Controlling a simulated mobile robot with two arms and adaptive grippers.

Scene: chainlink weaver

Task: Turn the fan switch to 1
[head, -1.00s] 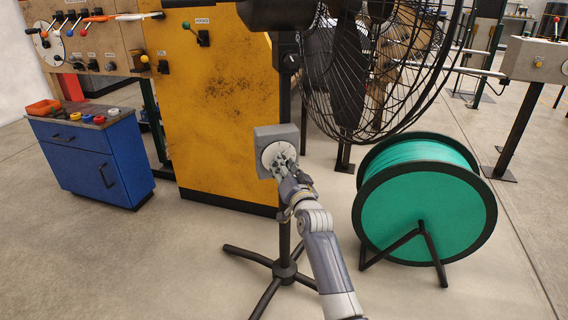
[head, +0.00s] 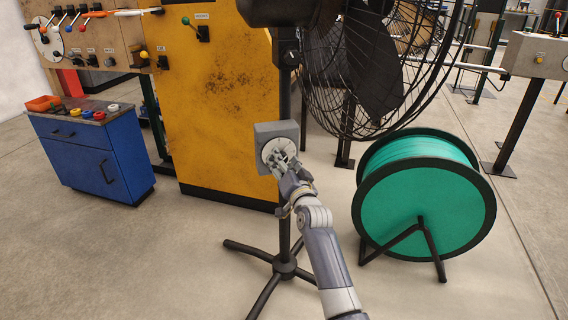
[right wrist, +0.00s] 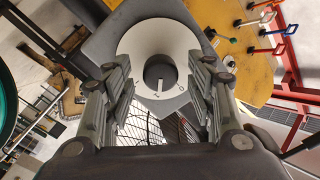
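The fan switch is a grey box (head: 268,131) on the fan's stand, with a round white dial face (head: 271,149) turned toward me. In the right wrist view the dial (right wrist: 158,45) has a small grey knob (right wrist: 160,73) at its centre and small dark marks near the lower edge, too small to read surely. My right gripper (head: 280,158) is at the dial. In the right wrist view its fingers (right wrist: 161,80) are spread apart on both sides of the knob, with gaps visible. The fan (head: 375,70) stands above right of the switch. My left gripper is not in view.
A yellow cabinet (head: 225,110) stands behind the switch. The black tripod base (head: 285,268) is below. A teal cable reel (head: 420,205) is at right, and a blue drawer unit (head: 85,160) at left. Open floor lies in front.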

